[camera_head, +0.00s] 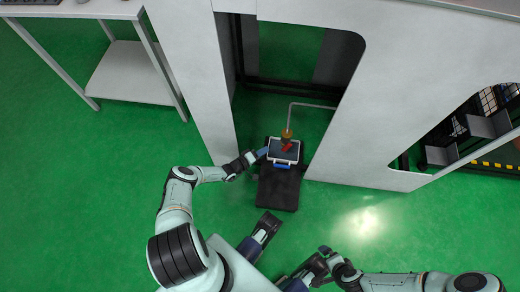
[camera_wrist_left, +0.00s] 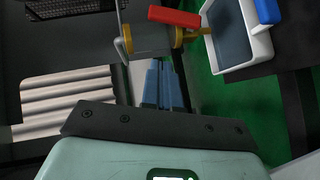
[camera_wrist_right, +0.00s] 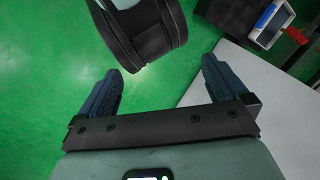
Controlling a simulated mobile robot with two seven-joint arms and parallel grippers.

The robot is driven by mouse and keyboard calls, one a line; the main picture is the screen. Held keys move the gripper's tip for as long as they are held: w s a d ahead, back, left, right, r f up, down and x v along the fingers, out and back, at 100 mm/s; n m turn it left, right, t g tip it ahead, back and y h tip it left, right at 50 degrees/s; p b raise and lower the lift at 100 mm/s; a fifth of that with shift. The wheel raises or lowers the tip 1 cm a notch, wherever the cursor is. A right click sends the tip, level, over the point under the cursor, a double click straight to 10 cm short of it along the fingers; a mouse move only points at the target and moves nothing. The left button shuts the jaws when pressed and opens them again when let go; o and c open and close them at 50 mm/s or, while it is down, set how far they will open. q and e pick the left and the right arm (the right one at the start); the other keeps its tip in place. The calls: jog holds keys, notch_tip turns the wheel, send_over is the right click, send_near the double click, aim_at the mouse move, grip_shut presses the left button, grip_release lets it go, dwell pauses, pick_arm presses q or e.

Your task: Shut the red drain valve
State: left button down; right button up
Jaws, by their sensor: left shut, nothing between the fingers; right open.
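The red valve handle (camera_head: 287,147) shows over the white tray with blue handles (camera_head: 283,162) in the head view. In the left wrist view the red handle (camera_wrist_left: 174,17) lies above a yellow valve body (camera_wrist_left: 184,38) joined to a grey cylinder (camera_wrist_left: 152,44). My left gripper (camera_head: 262,153) is shut and empty, just left of the tray and handle. Its blue fingertips (camera_wrist_left: 163,64) appear just below the valve body in the left wrist view; whether they touch it I cannot tell. My right gripper (camera_wrist_right: 162,72) is open and empty, away from the valve.
The tray rests on a black stand (camera_head: 278,190) in the opening of a white wall (camera_head: 330,150). A thin grey pipe (camera_head: 310,105) runs behind the valve. A white shelf table (camera_head: 130,75) stands at the upper left. Green floor (camera_head: 90,200) is clear on the left.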

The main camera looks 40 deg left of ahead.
aim_at(286, 145)
pick_arm(q)
jog(key=w+d+b, duration=0.1)
jog(key=w, duration=0.1)
jog(key=w+d+f+b, duration=0.1)
jog(key=w, duration=0.1)
jog(key=w+d+f+b, duration=0.1)
jog(key=w, duration=0.1)
jog(key=shift+w+d+f, duration=0.1)
jog(key=shift+w+d, duration=0.05)
jog(key=shift+w, duration=0.1)
jog(key=shift+w+d+f, duration=0.1)
jog(key=shift+w+d, duration=0.2)
jog(key=shift+d, duration=0.2)
pick_arm(e)
notch_tip(286, 145, down, 5)
jog(key=w+d, duration=0.1)
jog(key=d, duration=0.1)
jog(key=shift+w+d+f+m+h, duration=0.2)
jog(key=shift+w+d+m+h, duration=0.05)
jog(key=shift+w+m+h, duration=0.05)
pick_arm(q)
jog(key=shift+a, duration=0.1)
pick_arm(e)
jog(key=shift+d, duration=0.15)
